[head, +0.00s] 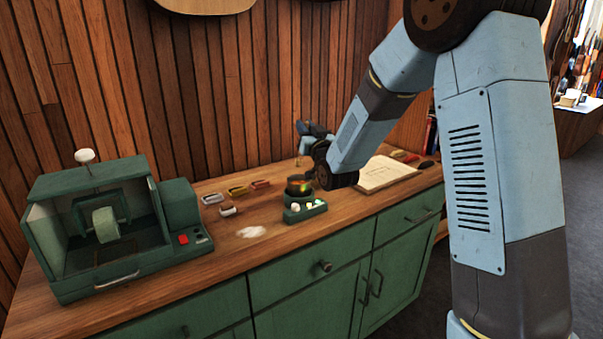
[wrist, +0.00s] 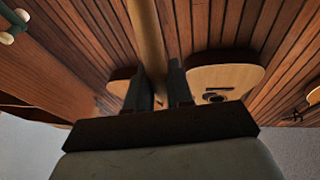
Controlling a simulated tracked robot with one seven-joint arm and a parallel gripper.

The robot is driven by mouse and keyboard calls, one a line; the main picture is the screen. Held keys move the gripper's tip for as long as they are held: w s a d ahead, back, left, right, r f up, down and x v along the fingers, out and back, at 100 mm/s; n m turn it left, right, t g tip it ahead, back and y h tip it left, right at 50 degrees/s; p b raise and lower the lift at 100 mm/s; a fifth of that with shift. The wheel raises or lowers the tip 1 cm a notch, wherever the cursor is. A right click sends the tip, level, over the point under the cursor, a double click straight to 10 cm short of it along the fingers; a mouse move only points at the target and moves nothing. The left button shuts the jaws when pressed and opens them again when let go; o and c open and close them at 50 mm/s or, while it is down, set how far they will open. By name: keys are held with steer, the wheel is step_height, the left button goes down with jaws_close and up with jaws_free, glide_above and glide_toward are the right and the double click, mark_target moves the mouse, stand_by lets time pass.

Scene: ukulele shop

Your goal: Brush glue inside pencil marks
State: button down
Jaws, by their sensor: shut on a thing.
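My gripper (wrist: 160,85) shows two dark fingers in the wrist view, shut on a pale wooden stick (wrist: 147,35), which looks like the brush handle. The stick runs up between the fingers to the top edge; no bristles show. In the head view my gripper is small and dark above the bench, left of my wrist, and its fingertips are hard to make out. A small dark pot with a brassy band (head: 299,186), possibly the glue pot, stands just below it, behind a small green tray (head: 304,215). I cannot make out pencil marks.
A green machine (head: 110,225) fills the bench's left end. Several small coloured items (head: 237,191) lie mid-bench, near a white patch (head: 251,232). A pale sheet or open book (head: 384,174) lies at the right, partly behind my arm. The bench top (head: 190,258) is clear along its front edge.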

steer(key=shift+r, duration=0.1)
steer(key=shift+r, duration=1.95)
